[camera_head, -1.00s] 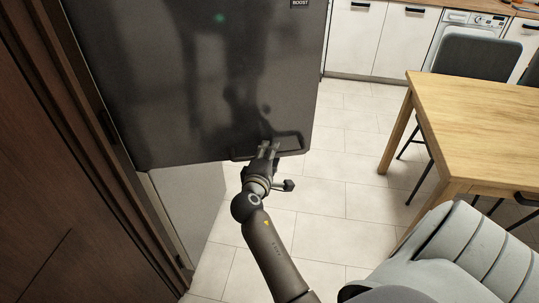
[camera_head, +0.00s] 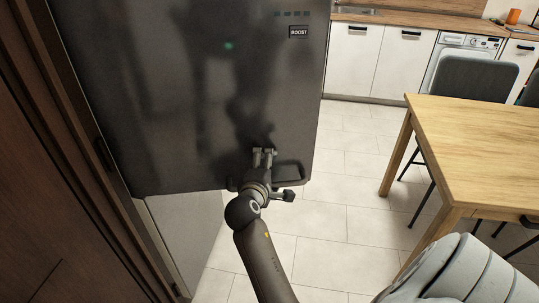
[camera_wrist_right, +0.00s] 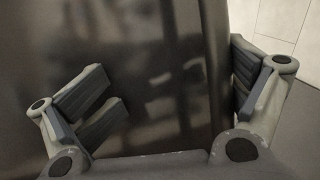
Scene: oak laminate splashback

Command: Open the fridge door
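The dark grey fridge door (camera_head: 220,95) fills the left middle of the head view, with a dark bar handle (camera_head: 292,172) at its lower right corner. The door overhangs a paler lower panel (camera_head: 185,225) and appears to stand out from it at an angle. My right gripper (camera_head: 264,153) is in front of the door, with its fingertips just above and left of the handle. In the right wrist view my right gripper (camera_wrist_right: 170,95) is spread wide, with the dark door surface (camera_wrist_right: 160,60) between its fingers. I cannot tell whether it touches the door. My left gripper is not in view.
A brown wooden panel (camera_head: 50,180) stands close at the left. A wooden table (camera_head: 480,140) with dark chairs (camera_head: 472,68) is at the right. White cabinets (camera_head: 375,60) line the back. The tiled floor (camera_head: 350,165) between door and table is clear.

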